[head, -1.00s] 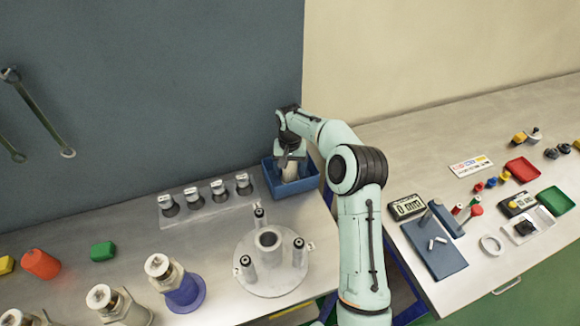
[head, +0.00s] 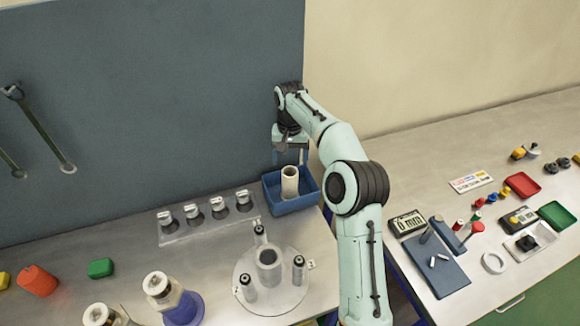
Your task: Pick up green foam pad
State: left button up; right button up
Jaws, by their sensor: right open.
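A small green block (head: 101,268), which looks like the foam pad, lies on the left workbench at the lower left, beside an orange-red piece. My right gripper (head: 290,158) is open and empty above the blue bin (head: 296,205) at the back of this bench. It is well to the right of the green block and apart from it. A cream cylinder (head: 290,182) stands in the bin below the gripper. My left gripper is not in view.
An orange-red piece (head: 38,281) and a bottle with a blue base (head: 172,296) flank the green block. A round fixture (head: 285,290) and a rack of several small valves (head: 215,210) stand between block and bin. The right bench holds trays and small parts.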

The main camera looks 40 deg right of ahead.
aim_at(103, 267)
jog(key=k, duration=1.5)
